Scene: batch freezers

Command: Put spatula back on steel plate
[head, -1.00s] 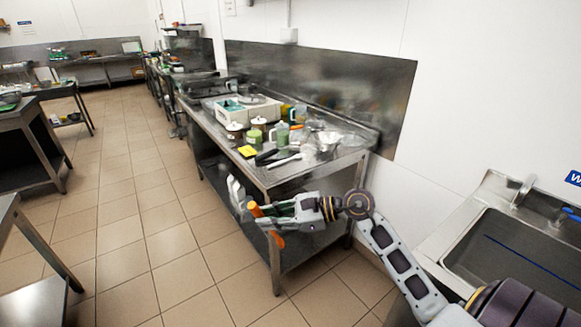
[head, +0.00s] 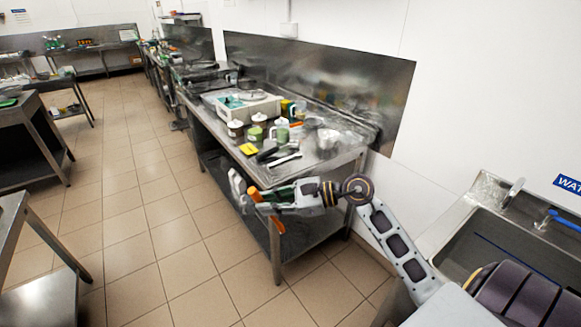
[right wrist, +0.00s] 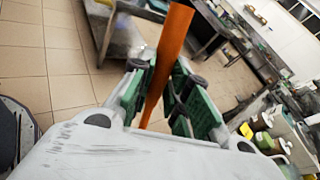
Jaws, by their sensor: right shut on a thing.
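My right gripper (head: 264,202) is shut on the orange spatula (head: 278,222), in front of the near end of a steel table. In the right wrist view the orange spatula (right wrist: 168,52) stands up at a tilt between the green finger pads (right wrist: 158,98). Pale pieces show just left of the gripper in the head view; I cannot tell what they belong to. The steel table top (head: 325,158) is behind and above the gripper. I cannot make out a separate steel plate. My left gripper is not in view.
The table carries a white machine (head: 246,106), several jars, a yellow block (head: 248,149) and dark- and white-handled utensils (head: 284,160) near its front edge. A sink (head: 520,245) stands at the right.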

